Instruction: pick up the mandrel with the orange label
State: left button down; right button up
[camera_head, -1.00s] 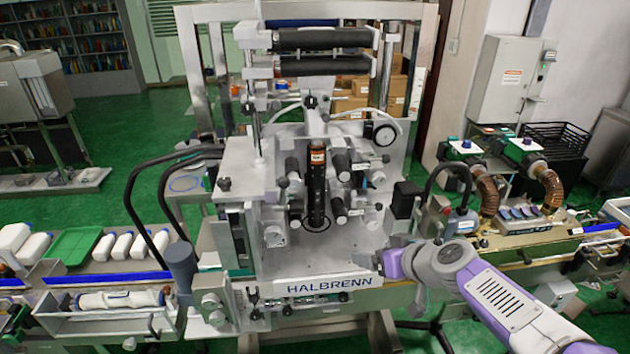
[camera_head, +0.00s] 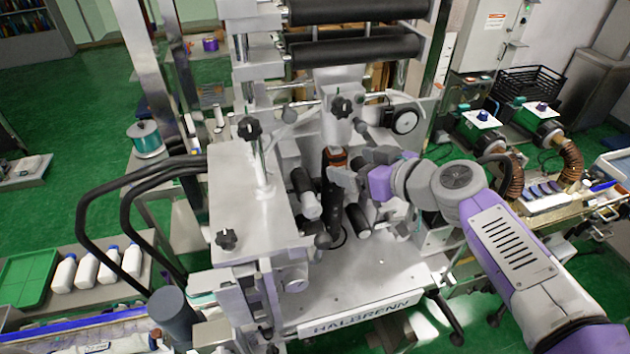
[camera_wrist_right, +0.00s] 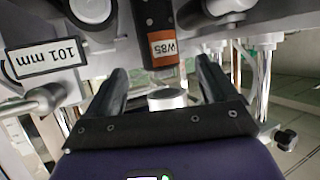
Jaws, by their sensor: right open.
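The mandrel with the orange label (camera_head: 332,200) is a dark upright cylinder in the middle of the machine, partly hidden by my gripper. In the right wrist view its orange label (camera_wrist_right: 165,50) reads W85 and appears upside down. My right gripper (camera_head: 350,178) reaches in from the right, close to the mandrel. In the right wrist view the two dark fingers of my right gripper (camera_wrist_right: 160,82) are spread apart. The mandrel's labelled end shows beyond and between their tips; I cannot tell whether they touch it. My left gripper is not in view.
Dark rollers (camera_head: 304,192) flank the mandrel. A white plate marked 101 mm (camera_wrist_right: 45,60) and a round metal knob (camera_wrist_right: 168,98) show in the wrist view. The machine's pale base plate (camera_head: 375,272) is clear in front. A grey panel with black knobs (camera_head: 250,205) stands at left.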

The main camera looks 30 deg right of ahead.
aim_at(344, 162)
jog(key=shift+p+x, duration=0.45)
jog(key=shift+x, duration=3.1)
jog(key=shift+f, duration=0.1)
jog(key=shift+s, duration=0.1)
jog(key=shift+c, duration=0.2)
grip_shut()
